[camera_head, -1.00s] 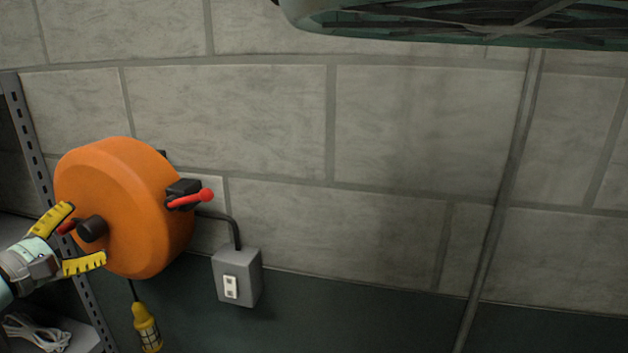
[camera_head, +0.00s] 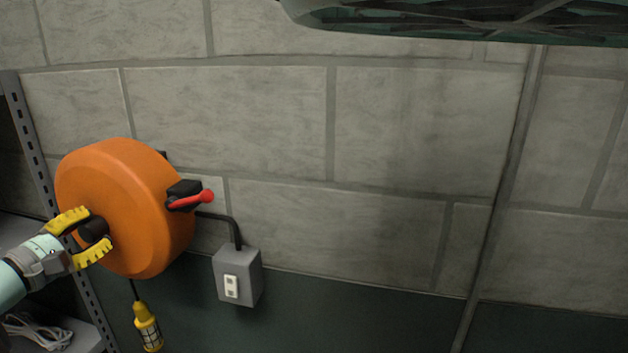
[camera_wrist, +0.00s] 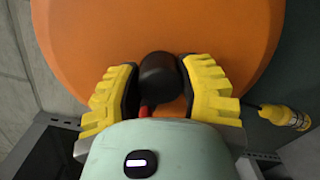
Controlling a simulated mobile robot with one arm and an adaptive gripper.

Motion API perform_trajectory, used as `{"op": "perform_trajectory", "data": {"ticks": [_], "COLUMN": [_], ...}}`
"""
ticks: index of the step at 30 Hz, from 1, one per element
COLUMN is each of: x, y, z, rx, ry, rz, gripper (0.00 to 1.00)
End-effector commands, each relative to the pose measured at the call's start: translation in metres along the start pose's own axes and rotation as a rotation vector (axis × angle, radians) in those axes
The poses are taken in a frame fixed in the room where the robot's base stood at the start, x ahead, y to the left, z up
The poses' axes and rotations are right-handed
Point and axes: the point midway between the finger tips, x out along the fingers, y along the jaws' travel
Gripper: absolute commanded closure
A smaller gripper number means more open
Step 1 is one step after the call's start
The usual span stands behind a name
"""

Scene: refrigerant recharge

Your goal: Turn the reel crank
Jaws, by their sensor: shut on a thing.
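The orange reel (camera_head: 145,210) is mounted on the block wall at the left of the head view. Its black crank knob (camera_head: 95,229) sticks out from the front face. My gripper (camera_head: 89,231) is shut on the knob, with a yellow finger above it and another below. In the wrist view the black knob (camera_wrist: 160,78) sits between the two yellow fingers of my gripper (camera_wrist: 160,88), and the orange face fills the background. A bit of red crank arm (camera_wrist: 146,111) shows below the knob; the rest of it is hidden.
A red lever (camera_head: 190,199) on a black block is at the reel's right side. A grey outlet box (camera_head: 237,276) is right of the reel. A yellow work lamp (camera_head: 147,326) hangs below. A metal shelf post (camera_head: 90,310) stands close at left. The wall to the right is clear.

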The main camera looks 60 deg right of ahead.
Motion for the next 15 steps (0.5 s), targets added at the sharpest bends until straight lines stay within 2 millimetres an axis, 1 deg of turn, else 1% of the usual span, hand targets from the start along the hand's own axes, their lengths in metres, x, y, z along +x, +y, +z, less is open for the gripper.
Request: {"op": "perform_trajectory", "data": {"ticks": [1,5,6,15], "x": [-0.0002,-0.0003,-0.0004,-0.0005], "y": [0.0001,0.0001,0.0001,-0.0005], "z": [-0.0001,-0.0002,-0.0002,-0.0007], "rx": [0.0,0.0,0.0,0.03], "ry": [0.0,0.001,0.001,0.001], "rz": [0.0,0.0,0.0,-0.001], "gripper": [0.83,0.96,0.98,0.98]}}
